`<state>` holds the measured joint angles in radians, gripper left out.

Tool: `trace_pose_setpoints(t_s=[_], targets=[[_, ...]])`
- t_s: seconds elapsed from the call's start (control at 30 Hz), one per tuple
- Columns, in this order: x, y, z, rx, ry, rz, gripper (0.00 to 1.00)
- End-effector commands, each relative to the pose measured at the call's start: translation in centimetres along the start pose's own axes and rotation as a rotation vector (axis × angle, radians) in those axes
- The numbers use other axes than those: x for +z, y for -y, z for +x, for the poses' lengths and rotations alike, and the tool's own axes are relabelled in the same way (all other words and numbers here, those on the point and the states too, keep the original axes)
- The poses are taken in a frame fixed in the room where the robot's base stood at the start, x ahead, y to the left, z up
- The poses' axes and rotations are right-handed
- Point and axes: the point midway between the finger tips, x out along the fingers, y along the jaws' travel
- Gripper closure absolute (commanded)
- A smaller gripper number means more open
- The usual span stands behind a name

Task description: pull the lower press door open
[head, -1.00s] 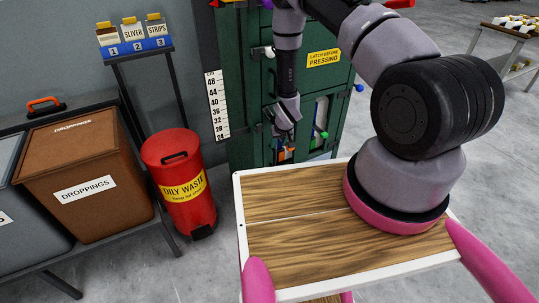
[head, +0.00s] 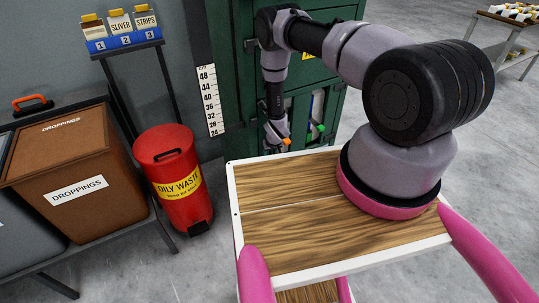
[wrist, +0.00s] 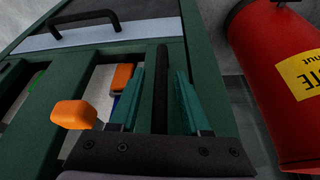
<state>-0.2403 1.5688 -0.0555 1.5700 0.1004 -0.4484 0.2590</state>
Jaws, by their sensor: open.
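The green press (head: 232,70) stands behind my arm in the head view. Its lower door (head: 302,104) is a green frame with openings, partly hidden by my arm. My gripper (head: 274,148) is low in front of this door, its fingertips hard to make out there. In the wrist view my gripper (wrist: 158,98) is open, with two teal fingers apart. A black upright bar (wrist: 162,75), seemingly a handle, shows between them; I cannot tell whether either finger touches it. An orange knob (wrist: 74,115) is left of the fingers.
A red oily waste can (head: 168,150) stands left of the press, and close on the right in the wrist view (wrist: 285,75). A brown droppings bin (head: 70,165) is further left. A wood-topped surface (head: 290,240) lies in front.

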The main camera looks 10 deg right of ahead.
Motion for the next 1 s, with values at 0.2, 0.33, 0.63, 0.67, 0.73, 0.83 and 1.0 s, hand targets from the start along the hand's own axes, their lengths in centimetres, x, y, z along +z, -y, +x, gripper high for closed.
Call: trace_pose_setpoints(t_s=[0.2,0.33,0.63,0.67,0.73,0.83,1.0], targets=[[-0.02,0.01,0.58,0.000,0.000,0.000,0.53],[0.00,0.01,0.56,0.000,0.000,0.000,0.53],[0.01,0.00,0.54,0.000,0.000,0.000,1.00],[0.01,0.00,0.54,0.000,0.000,0.000,1.00],[0.01,0.00,0.53,0.000,0.000,0.000,1.00],[0.01,0.00,0.53,0.000,0.001,0.000,1.00],[0.01,0.00,0.53,0.000,0.001,0.001,1.00]])
